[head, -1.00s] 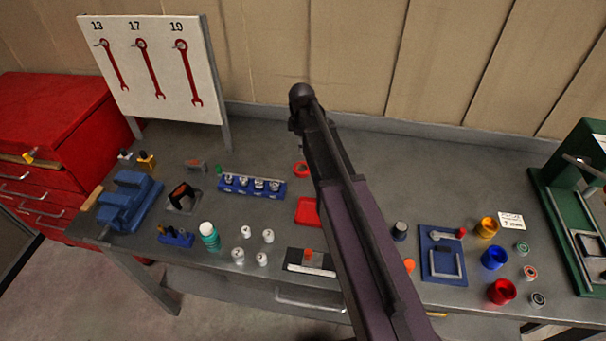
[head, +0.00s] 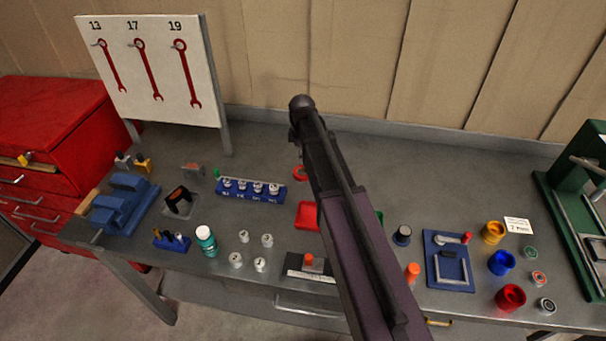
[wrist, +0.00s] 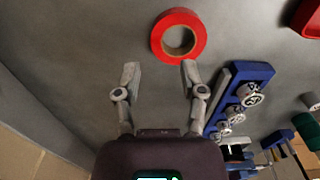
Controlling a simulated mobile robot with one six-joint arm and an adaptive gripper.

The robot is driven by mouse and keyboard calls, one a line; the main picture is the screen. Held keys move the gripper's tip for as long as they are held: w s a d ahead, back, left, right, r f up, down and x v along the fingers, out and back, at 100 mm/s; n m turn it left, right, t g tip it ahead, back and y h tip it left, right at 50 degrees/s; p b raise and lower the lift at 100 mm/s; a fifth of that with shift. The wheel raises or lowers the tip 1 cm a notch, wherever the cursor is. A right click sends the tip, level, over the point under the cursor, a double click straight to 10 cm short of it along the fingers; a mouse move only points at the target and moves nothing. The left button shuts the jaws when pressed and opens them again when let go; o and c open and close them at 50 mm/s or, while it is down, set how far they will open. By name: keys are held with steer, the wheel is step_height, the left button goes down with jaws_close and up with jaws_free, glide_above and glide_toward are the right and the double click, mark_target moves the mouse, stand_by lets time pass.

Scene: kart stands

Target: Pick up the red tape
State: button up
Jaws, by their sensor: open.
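The red tape (wrist: 194,21) is a flat ring lying on the grey workbench in the wrist view, just beyond my fingertips. In the head view the red tape (head: 300,173) shows at the left edge of my arm, which partly covers it. My gripper (wrist: 160,75) is open and empty, with its two fingers apart and the tape ahead and slightly right of their middle. In the head view my arm hides the gripper's fingers.
A blue rack (head: 250,192) with several metal pieces stands close to the tape, and also shows in the wrist view (wrist: 245,85). A red tray (head: 307,216) lies in front of the tape. The wall (head: 350,60) rises behind the bench.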

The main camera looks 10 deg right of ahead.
mark_target(302, 167)
steer(key=shift+f+b, duration=2.5)
steer(key=shift+f, duration=0.1)
jaws_close()
